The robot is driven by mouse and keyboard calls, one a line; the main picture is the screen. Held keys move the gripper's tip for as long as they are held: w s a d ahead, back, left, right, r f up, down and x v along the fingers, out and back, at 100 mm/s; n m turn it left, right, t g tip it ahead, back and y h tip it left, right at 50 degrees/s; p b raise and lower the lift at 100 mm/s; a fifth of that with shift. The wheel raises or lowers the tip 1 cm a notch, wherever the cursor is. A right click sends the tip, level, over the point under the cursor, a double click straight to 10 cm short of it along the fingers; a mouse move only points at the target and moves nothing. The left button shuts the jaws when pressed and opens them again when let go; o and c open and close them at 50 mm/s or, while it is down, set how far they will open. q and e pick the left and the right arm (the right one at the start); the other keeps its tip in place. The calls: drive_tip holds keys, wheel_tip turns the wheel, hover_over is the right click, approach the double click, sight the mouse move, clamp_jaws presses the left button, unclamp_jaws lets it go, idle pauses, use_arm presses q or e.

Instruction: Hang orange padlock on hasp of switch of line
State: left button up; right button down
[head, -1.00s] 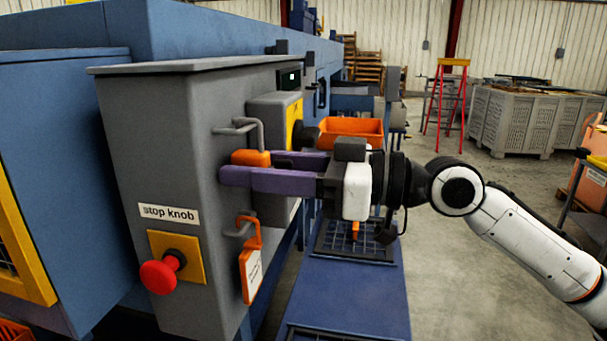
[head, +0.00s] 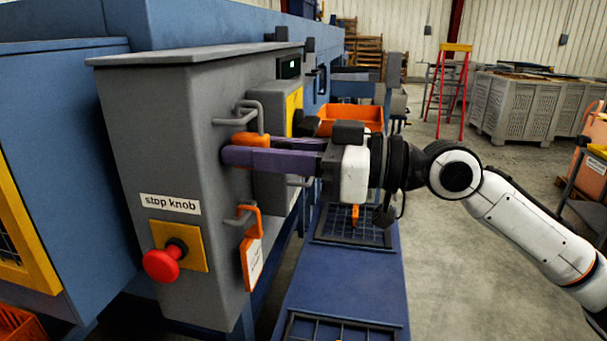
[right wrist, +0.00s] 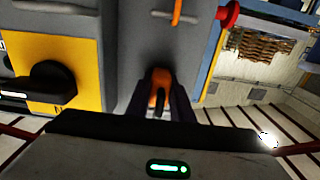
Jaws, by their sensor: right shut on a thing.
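The orange padlock (head: 246,138) is held between the purple fingers of my right gripper (head: 232,156), beside the grey cabinet side. Its grey shackle (head: 252,104) points up and overlaps a grey bar hasp (head: 232,121); I cannot tell whether it passes around the bar. In the right wrist view the padlock's orange body (right wrist: 159,88) shows between the fingers. A black rotary switch (right wrist: 45,84) on a yellow plate (right wrist: 80,60) is at left there; the plate shows partly in the head view (head: 294,106). My left gripper is not in view.
Below, an orange hook with a white tag (head: 252,262) hangs at a second grey bar (head: 237,219). A red stop knob (head: 162,265) sticks out at lower left. An orange bin (head: 350,118) stands behind my gripper, above a blue conveyor frame (head: 355,280).

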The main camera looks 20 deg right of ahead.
drive_tip(key=shift+r+p, duration=0.4)
drive_tip(key=shift+r, duration=0.25)
